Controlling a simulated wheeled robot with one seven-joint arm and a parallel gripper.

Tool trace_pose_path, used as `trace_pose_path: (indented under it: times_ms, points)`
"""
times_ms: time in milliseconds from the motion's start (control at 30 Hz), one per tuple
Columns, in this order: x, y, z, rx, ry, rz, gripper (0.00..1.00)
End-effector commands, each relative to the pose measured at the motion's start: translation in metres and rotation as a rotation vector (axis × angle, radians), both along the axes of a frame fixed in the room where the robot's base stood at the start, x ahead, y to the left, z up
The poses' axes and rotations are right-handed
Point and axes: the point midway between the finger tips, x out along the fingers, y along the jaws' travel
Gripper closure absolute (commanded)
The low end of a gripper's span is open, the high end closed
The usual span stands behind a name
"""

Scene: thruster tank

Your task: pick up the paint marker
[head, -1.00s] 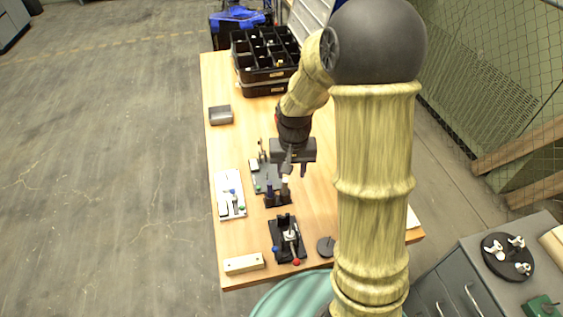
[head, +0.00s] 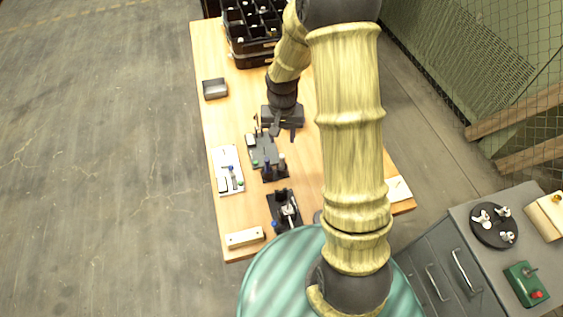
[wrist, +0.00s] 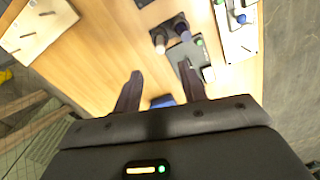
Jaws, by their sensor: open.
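My gripper (head: 283,132) is open and empty above the wooden table, on the far side of a small black holder (head: 276,178). Two upright marker-like items stand in the holder: one with a blue top (head: 267,168) and one with a pale top (head: 282,162). I cannot tell which of them, if either, is the paint marker. In the wrist view my fingers (wrist: 160,72) are spread apart, and the holder (wrist: 168,32) lies beyond the fingertips. A blue patch (wrist: 162,101) shows between the fingers, mostly hidden by the gripper body.
A grey mat (head: 263,150) lies beside the holder. A white board (head: 220,158) with small items is to its left. A black fixture (head: 275,203) stands nearer, and a black divided organizer (head: 238,49) is at the far end. The table's left middle is mostly clear.

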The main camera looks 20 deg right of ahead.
Motion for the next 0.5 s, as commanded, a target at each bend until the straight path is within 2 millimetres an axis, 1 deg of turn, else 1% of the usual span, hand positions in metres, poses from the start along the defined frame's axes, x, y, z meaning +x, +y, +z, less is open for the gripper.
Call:
trace_pose_path:
  times_ms: [33,300,400,500]
  points:
    - [-0.001,0.0,-0.01,0.001,0.006,0.002,0.58]
    - [-0.001,0.001,-0.055,-0.001,0.005,0.002,0.58]
    - [-0.001,0.001,-0.067,0.0,0.003,0.002,0.58]
    - [0.0,0.001,-0.073,0.0,0.0,0.001,0.58]
